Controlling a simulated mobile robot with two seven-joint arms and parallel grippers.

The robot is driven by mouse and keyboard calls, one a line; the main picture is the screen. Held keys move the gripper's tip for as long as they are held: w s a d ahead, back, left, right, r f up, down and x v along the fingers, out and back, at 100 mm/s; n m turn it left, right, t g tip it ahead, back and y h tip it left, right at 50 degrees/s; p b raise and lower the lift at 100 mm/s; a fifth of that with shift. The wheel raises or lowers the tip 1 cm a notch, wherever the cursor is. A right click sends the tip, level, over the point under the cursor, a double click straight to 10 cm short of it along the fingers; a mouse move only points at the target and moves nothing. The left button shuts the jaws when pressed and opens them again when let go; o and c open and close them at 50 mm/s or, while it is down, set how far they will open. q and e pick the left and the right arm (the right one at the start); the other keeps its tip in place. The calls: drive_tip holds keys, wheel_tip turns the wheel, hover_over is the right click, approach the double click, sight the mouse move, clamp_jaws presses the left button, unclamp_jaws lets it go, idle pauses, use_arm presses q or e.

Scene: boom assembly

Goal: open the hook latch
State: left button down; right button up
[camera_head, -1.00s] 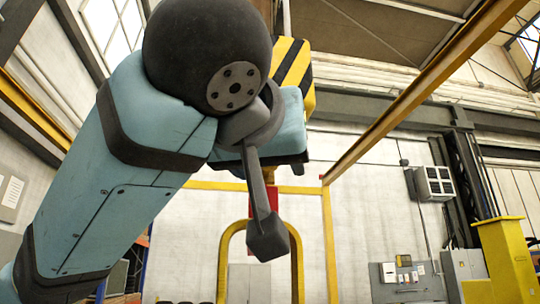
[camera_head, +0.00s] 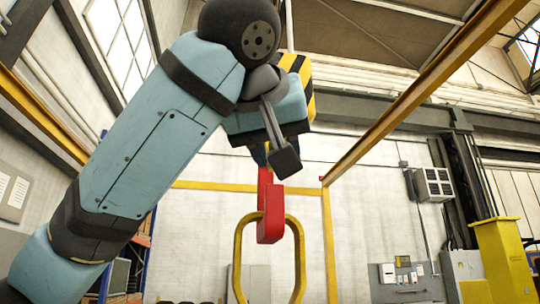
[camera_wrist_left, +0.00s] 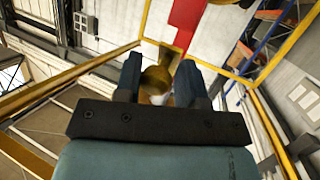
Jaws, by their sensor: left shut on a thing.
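In the head view a red hook (camera_head: 270,222) hangs below a yellow-and-black striped block (camera_head: 306,72). Its lower end meets the top of a yellow loop (camera_head: 237,262). My left gripper (camera_head: 260,156) is just above the red hook, its fingers partly hidden by my wrist. In the left wrist view the gripper (camera_wrist_left: 158,80) is shut on a brass-coloured piece (camera_wrist_left: 155,77) between its fingers. Whether this piece is the latch I cannot tell. The red hook also shows beyond the fingers (camera_wrist_left: 188,22). My right gripper is not in view.
A yellow post (camera_head: 505,260) stands at the right, near grey wall boxes (camera_head: 402,278). A long yellow beam (camera_head: 425,90) crosses the upper right. A yellow frame (camera_head: 329,245) stands behind the loop. Open air surrounds the hook.

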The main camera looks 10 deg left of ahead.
use_arm(q)
drive_tip(key=shift+s+d+r+g+b, duration=0.15)
drive_tip(key=shift+s+r+g+b, duration=0.25)
drive_tip(key=shift+g+b, duration=0.35)
drive_tip(key=shift+r+n+g, duration=0.3)
drive_tip(key=shift+n+g, duration=0.1)
drive_tip(key=shift+g, duration=0.25)
drive_tip(key=shift+s+r+g+h, duration=0.15)
drive_tip(key=shift+r+g+h, duration=0.15)
drive_tip(key=shift+r+g, duration=0.45)
wheel_tip(320, 180, up, 4)
drive_tip(key=g+p, duration=0.2)
drive_tip(key=p, duration=0.1)
drive_tip(key=n+g+h+p, duration=0.1)
drive_tip(key=g+p, duration=0.2)
drive_tip(key=p, duration=0.1)
drive_tip(key=shift+n+g, duration=0.25)
drive_tip(key=shift+n, duration=0.05)
drive_tip(key=shift+w+r+g+h+p, duration=0.2)
drive_tip(key=shift+g+h+p, duration=0.25)
drive_tip(key=shift+p, duration=0.3)
drive_tip(key=shift+w+g+p, duration=0.15)
drive_tip(key=shift+g+p, duration=0.2)
drive_tip(key=shift+p, duration=0.15)
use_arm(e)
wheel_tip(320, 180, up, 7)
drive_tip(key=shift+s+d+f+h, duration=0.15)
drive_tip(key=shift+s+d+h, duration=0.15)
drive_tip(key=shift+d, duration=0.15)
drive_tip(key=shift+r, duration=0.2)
